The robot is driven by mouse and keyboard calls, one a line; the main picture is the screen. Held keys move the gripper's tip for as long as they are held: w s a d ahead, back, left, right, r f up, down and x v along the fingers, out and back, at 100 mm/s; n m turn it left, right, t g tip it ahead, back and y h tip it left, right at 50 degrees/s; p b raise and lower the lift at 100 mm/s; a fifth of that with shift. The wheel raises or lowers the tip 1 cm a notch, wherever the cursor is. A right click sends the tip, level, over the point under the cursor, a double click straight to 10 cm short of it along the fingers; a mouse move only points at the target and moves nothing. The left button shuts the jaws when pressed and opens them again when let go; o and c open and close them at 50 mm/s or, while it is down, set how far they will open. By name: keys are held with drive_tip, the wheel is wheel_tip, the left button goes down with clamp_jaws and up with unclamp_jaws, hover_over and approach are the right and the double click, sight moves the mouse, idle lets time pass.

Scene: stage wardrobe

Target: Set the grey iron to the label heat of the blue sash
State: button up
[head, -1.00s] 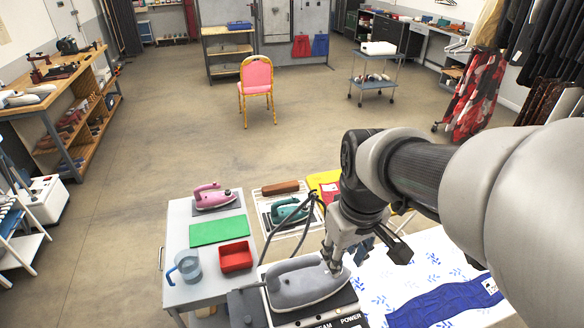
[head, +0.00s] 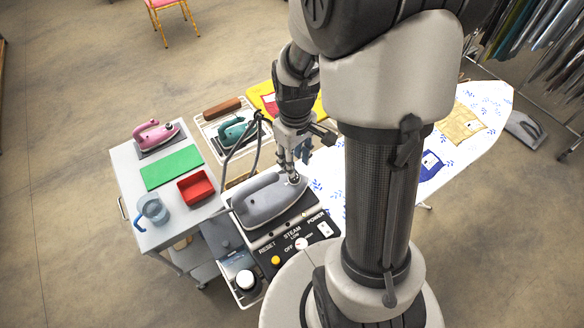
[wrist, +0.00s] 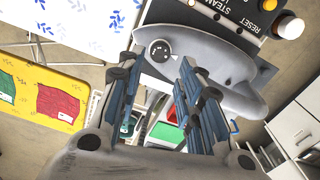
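The grey iron (head: 262,204) rests on the black-topped steam station at the front. Its round black dial (wrist: 160,50) with pale marks shows in the wrist view; the setting is too small to read. My gripper (head: 290,172) points down at the dial end of the iron. In the wrist view my gripper (wrist: 158,70) is open, its two blue-grey fingers apart with the dial seen between their tips. I cannot tell whether they touch it. The blue sash (head: 430,170) lies on the patterned ironing board, partly hidden by my arm. Its white label is unreadable.
A control panel (head: 292,240) with buttons and switches is in front of the iron. The cart at left (head: 128,180) holds a pink iron (head: 155,135), green mat (head: 171,167), red tray (head: 197,187) and jug (head: 152,210). A teal iron (head: 234,132) stands behind. A hose loops near my gripper.

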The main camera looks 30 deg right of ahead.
sight(294, 178)
wheel_tip(294, 178, down, 7)
drive_tip(key=shift+r+b, duration=0.15)
drive_tip(key=shift+b, duration=0.15)
clamp_jaws()
idle(0.4)
